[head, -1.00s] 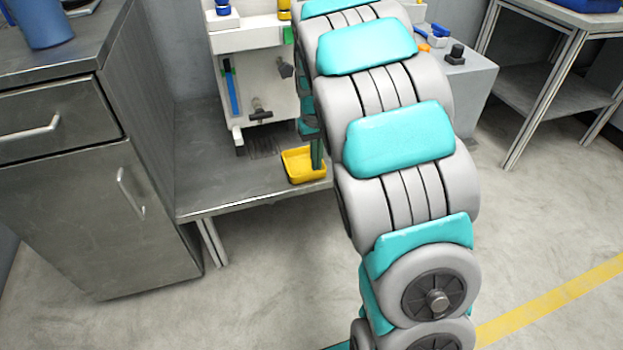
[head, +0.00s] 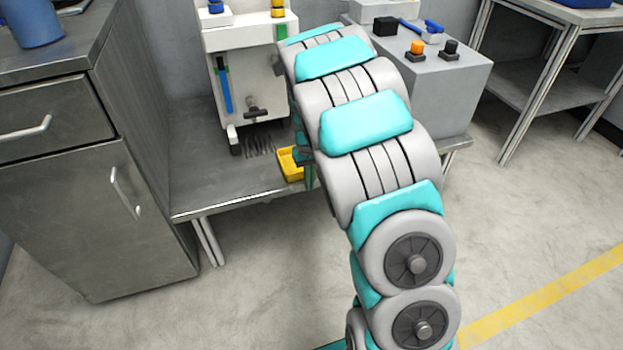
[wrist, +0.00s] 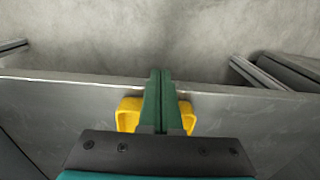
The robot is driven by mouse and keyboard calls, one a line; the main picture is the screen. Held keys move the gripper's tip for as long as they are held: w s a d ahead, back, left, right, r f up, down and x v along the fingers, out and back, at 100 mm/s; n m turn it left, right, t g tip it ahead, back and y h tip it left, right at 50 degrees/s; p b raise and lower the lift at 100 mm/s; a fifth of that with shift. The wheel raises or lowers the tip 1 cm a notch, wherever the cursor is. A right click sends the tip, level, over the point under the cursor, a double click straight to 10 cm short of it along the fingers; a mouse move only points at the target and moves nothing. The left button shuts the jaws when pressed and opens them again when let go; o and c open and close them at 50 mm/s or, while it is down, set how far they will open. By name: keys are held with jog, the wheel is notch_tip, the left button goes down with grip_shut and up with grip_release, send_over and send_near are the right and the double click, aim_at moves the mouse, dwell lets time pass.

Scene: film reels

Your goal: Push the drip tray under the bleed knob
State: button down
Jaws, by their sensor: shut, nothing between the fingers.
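The yellow drip tray (head: 287,166) sits on the metal bench, near its front edge, to the right of and in front of a slotted area below the machine. A dark T-shaped knob (head: 254,112), probably the bleed knob, sticks out of the machine's white front above those slots. My gripper (wrist: 160,72) is shut and empty, its green fingers together. In the head view it is at the tray's right side, mostly behind my arm. In the wrist view the yellow tray (wrist: 128,113) shows on both sides of the fingers, which hide its middle. I cannot tell whether they touch it.
The white machine (head: 241,90) stands at the back of the bench (head: 205,185). A grey control box (head: 440,85) with knobs is to the right, partly behind my arm. A metal cabinet (head: 90,210) borders the bench on the left. Bare bench lies left of the tray.

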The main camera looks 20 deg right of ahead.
jog(key=shift+w, duration=1.35)
jog(key=shift+w+p, duration=1.2)
jog(key=shift+w, duration=4.8)
